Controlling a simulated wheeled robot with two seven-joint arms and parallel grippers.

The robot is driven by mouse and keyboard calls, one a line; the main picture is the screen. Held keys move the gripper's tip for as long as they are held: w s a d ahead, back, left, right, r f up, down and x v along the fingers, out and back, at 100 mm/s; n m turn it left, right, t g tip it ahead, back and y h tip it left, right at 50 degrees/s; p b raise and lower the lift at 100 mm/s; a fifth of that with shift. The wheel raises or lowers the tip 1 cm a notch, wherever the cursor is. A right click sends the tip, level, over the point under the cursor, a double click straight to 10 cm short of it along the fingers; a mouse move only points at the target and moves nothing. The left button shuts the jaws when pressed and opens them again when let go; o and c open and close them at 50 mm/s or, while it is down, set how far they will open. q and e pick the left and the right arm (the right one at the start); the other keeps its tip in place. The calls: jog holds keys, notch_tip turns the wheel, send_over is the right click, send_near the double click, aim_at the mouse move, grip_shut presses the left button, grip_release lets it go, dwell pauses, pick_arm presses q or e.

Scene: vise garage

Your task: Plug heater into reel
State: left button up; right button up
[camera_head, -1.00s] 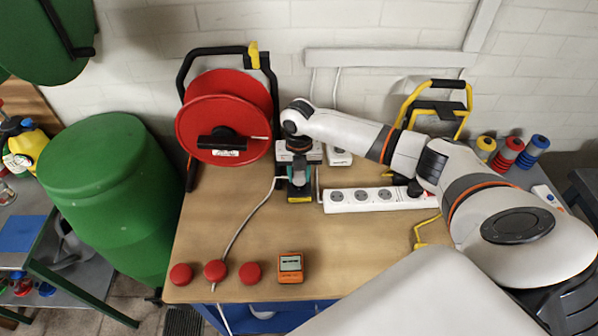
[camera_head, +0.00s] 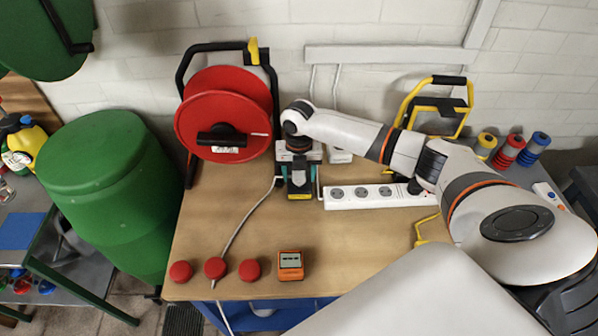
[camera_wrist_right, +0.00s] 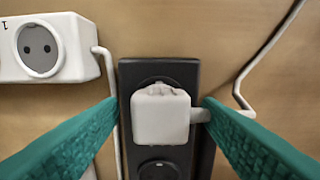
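The red cable reel (camera_head: 205,112) stands in a black frame at the table's back left. My right gripper (camera_head: 299,187) points down over a black socket block (camera_head: 299,182) right of the reel. In the right wrist view, a white plug (camera_wrist_right: 161,118) sits over a socket of this black block (camera_wrist_right: 158,72). My teal fingers (camera_wrist_right: 160,104) are apart, one on each side of the plug, with gaps. How deep the plug sits is hidden. Its white cord (camera_head: 243,219) runs to the table's front edge. No heater is clearly identifiable. My left gripper is not in view.
A white power strip (camera_head: 352,203) lies right of the gripper and also shows in the wrist view (camera_wrist_right: 82,50). A yellow stand (camera_head: 468,103) is behind my arm. Red knobs (camera_head: 215,267) and an orange meter (camera_head: 290,266) line the front. The table's middle is clear.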

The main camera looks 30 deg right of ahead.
notch_tip(320, 180, up, 12)
jog(key=b, duration=0.2)
dwell(0.4)
dwell(0.5)
